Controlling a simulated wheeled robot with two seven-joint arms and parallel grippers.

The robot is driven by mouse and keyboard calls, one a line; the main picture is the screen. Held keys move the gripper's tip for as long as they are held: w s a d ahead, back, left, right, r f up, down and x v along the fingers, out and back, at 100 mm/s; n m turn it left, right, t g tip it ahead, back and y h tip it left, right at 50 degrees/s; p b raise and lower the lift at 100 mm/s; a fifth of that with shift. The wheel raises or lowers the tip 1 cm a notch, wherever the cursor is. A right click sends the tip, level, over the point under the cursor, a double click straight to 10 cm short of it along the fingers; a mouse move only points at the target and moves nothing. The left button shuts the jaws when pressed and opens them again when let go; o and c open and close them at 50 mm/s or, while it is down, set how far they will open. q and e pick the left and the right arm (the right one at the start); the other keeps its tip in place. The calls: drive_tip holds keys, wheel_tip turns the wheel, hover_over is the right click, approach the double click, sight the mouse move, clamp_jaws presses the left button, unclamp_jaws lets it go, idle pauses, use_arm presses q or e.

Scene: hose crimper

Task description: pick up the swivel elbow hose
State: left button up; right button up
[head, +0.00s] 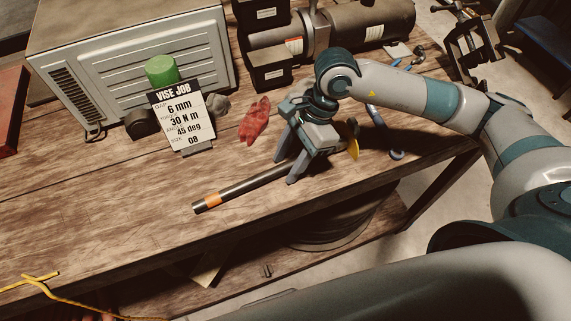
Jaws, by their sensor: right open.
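A dark hose (250,184) with an orange band near its left end lies on the wooden workbench (120,215), close to the front edge. It is likely the swivel elbow hose, but its right end and any elbow are hidden behind my right gripper. My right gripper (285,171) is open and points down over the right part of the hose. Its two fingers appear on either side of the hose; I cannot tell whether they touch it. A yellow piece (352,150) shows just right of the gripper. My left gripper is not in view.
A red cloth or glove (255,119) lies left of the gripper. A "VISE JOB" card (183,122), a green cylinder (161,70), a grey cabinet (120,55) and black bins (270,75) stand behind. A blue-handled tool (378,120) lies right.

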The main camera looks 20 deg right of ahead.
sight(280, 166)
clamp_jaws()
drive_tip(key=shift+r, duration=0.1)
